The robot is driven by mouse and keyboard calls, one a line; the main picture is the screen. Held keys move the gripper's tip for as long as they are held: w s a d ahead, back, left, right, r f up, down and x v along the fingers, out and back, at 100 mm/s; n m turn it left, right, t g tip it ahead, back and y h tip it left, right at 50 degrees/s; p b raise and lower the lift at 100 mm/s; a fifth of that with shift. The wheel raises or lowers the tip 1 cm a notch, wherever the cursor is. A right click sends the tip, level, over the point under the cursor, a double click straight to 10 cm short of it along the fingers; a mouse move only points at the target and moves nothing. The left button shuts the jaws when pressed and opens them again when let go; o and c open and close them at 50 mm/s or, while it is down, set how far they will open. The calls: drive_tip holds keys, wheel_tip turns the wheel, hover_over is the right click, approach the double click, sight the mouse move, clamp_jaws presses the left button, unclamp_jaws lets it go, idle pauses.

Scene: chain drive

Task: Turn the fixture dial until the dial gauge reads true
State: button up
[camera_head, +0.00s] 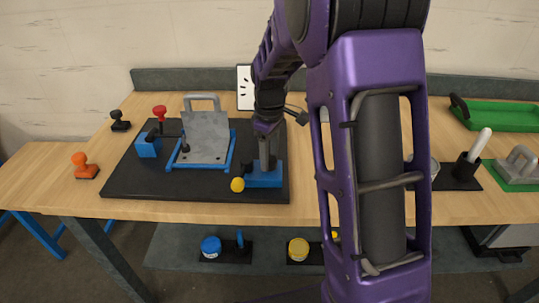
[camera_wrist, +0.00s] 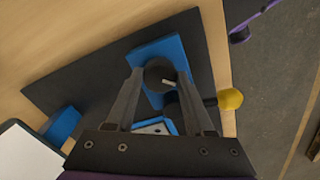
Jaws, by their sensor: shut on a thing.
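The fixture dial is a dark round knob (camera_wrist: 158,72) with a short pale mark, on a blue block (camera_wrist: 172,50). My gripper (camera_wrist: 160,80) has one finger on each side of the knob and is shut on it. In the head view, my gripper (camera_head: 264,152) points down at the blue block (camera_head: 263,180) on the black board's right part, and the knob is hidden there. The gauge appears to be the white panel with black tick marks (camera_head: 244,88) behind the board. My arm covers its right part, so its reading cannot be told.
A yellow ball handle (camera_head: 237,184) sticks out beside the blue block. A grey plate in a blue frame (camera_head: 205,137) stands left on the black board (camera_head: 150,187). Red, black and orange (camera_head: 84,166) handled pieces are at left. A green tray (camera_head: 500,115) is at right.

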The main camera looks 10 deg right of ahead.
clamp_jaws()
drive_tip(key=shift+r+m, duration=0.1)
drive_tip(key=shift+m, duration=0.3)
drive_tip(key=m+p, duration=0.1)
drive_tip(key=m, duration=0.2)
drive_tip(key=shift+m, duration=0.3)
drive_tip(key=shift+m+p, duration=0.35)
drive_tip(key=shift+m, duration=1.45)
drive_tip(key=o, duration=1.2)
unclamp_jaws()
